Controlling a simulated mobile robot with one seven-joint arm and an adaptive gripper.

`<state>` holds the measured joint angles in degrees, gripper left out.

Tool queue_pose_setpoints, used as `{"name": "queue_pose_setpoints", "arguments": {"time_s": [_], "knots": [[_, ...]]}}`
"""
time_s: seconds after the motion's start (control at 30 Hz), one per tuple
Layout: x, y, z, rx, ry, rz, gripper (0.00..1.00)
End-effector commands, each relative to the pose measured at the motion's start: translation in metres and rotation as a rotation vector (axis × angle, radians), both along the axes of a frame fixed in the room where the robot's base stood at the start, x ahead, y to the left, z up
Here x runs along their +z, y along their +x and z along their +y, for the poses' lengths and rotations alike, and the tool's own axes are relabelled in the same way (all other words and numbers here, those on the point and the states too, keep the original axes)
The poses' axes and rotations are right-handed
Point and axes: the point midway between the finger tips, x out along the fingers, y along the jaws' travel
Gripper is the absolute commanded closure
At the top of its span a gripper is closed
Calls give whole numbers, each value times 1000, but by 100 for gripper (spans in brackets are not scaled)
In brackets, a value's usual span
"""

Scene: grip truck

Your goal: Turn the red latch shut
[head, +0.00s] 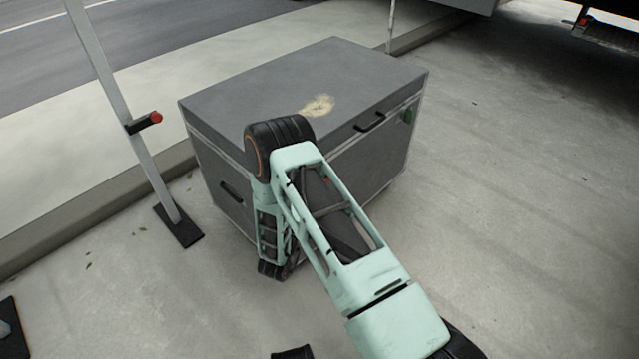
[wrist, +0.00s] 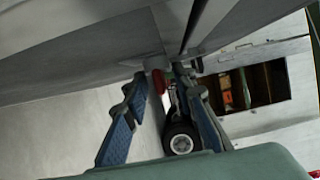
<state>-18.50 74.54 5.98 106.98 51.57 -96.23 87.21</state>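The red latch (wrist: 158,81) shows in the wrist view, small and red, below the edge of the grey case (wrist: 95,55). In the head view the grey case (head: 270,85) stands on the ground with its lid down, and my arm covers part of its front. A small red spot shows there through a gap in my arm. My gripper (wrist: 161,82) has its two blue fingers apart, with the red latch between the tips in the picture. I cannot tell whether a finger touches it. The fingertips are hidden in the head view.
A green latch (head: 408,115) and a black handle (head: 370,122) are on the case's front, to the right. A metal stand (head: 150,165) with a red-ended knob (head: 156,117) stands left of the case. Concrete right of the case is clear. A wheel (wrist: 181,140) shows beyond my fingers.

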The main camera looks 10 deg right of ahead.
Motion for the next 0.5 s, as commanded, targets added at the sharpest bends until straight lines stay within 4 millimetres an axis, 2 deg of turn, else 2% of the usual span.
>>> {"name": "queue_pose_setpoints", "arguments": {"time_s": [0.5], "knots": [[-2, -82, 51, 2, 0, 2, 75]]}}
